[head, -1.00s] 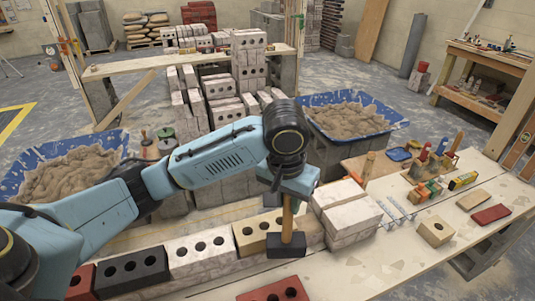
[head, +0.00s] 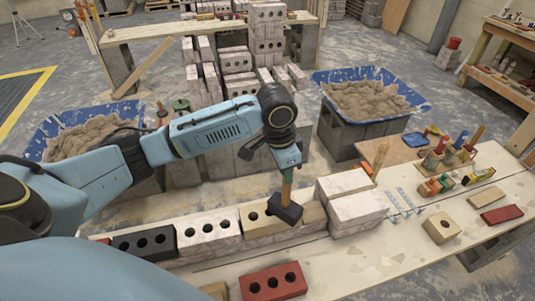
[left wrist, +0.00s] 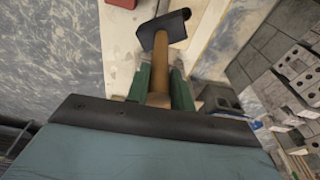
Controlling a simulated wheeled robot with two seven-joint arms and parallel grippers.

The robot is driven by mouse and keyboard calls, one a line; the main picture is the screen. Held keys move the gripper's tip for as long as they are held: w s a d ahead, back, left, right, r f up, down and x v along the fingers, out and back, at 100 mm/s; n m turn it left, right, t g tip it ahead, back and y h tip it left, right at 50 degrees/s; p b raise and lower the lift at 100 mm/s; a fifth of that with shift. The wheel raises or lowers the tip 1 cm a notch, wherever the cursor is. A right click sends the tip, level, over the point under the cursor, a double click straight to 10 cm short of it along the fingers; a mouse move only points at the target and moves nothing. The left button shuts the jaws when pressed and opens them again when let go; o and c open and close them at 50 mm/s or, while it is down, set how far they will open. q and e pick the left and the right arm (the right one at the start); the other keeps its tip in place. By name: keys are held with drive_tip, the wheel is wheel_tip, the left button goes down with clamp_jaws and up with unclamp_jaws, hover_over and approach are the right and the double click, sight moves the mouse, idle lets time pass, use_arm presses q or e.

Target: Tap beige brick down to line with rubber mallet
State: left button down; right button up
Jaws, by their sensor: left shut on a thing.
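The beige brick (head: 254,217) lies in the row at the wall's right part, between a white three-hole brick (head: 208,232) and a stack of pale blocks (head: 352,204). My left gripper (head: 286,167) is shut on the wooden handle of the rubber mallet (head: 287,213), whose black head hangs down, tilted, over the brick's right end. It hides part of the brick; contact cannot be told. In the left wrist view, the gripper's green fingers (left wrist: 161,88) clasp the handle, with the mallet (left wrist: 164,28) head beyond. The right gripper is not in view.
A black brick (head: 143,243) sits further left in the row. A loose red brick (head: 272,281) lies in front on the board. Another beige brick (head: 441,228) and tools lie at right. Mortar tubs (head: 370,99) stand behind.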

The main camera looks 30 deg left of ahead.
use_arm(q)
drive_tip(key=w+a+f+m+p, duration=0.1)
drive_tip(key=a+f+m+p, duration=0.1)
drive_tip(key=a+m+p, duration=0.3)
drive_tip(key=shift+w+a+m+g+h, duration=0.4)
drive_tip(key=shift+a+m, duration=0.15)
drive_tip(key=shift+m, duration=0.55)
drive_tip(key=p, duration=0.3)
drive_tip(key=shift+r, duration=0.25)
